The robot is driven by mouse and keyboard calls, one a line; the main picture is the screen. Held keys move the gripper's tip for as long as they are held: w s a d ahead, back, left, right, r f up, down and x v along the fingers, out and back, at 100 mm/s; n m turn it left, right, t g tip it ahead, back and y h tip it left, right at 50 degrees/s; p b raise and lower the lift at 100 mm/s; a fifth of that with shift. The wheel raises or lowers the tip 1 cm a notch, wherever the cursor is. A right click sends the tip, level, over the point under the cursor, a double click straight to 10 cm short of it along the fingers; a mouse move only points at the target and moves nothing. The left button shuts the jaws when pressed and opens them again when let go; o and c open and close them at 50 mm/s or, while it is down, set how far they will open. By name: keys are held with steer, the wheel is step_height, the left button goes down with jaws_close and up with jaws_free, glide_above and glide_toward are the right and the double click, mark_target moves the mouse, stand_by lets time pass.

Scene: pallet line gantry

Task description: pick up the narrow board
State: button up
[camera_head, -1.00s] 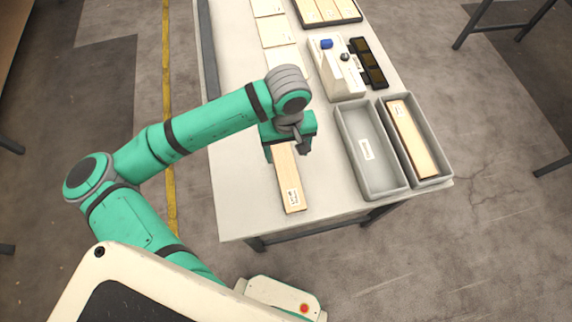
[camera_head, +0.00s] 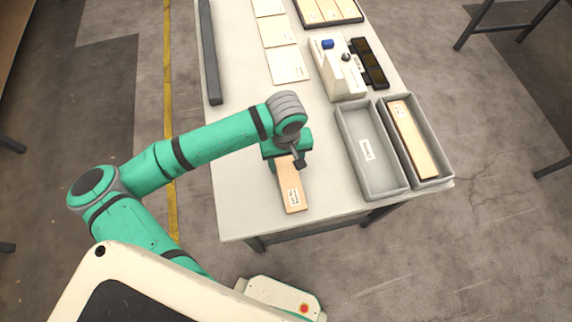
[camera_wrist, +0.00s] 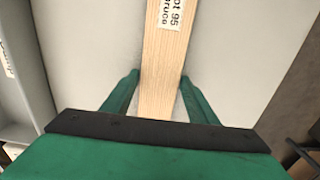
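A narrow pale wooden board (camera_head: 289,183) with a white label lies on the near part of the white table. In the wrist view the board (camera_wrist: 165,55) runs up the middle, its label partly reading "95" and "ruce". My gripper (camera_head: 285,162) is over the board's far end. In the wrist view my gripper's green fingers (camera_wrist: 160,80) straddle the board, one at each long edge. A small gap shows at the left finger; the right fingertip is very close to the edge, and I cannot tell if it touches. The far end is hidden under my gripper.
Right of the board stand an empty grey bin (camera_head: 350,150) and a second grey bin (camera_head: 440,160) holding another wooden board (camera_head: 411,138). Behind them are a white fixture with a blue knob (camera_head: 327,44), white cards (camera_head: 288,65) and a dark bar (camera_head: 209,60).

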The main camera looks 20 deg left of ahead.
mark_target(286, 165)
steer(key=c, duration=0.7)
steer(key=shift+o, duration=0.2)
steer(key=shift+r, duration=0.5)
step_height(286, 165, up, 2)
steer(key=shift+r, duration=0.2)
steer(key=d+r, duration=0.9)
steer(key=d, duration=0.5)
steer(key=shift+w+r, duration=0.35)
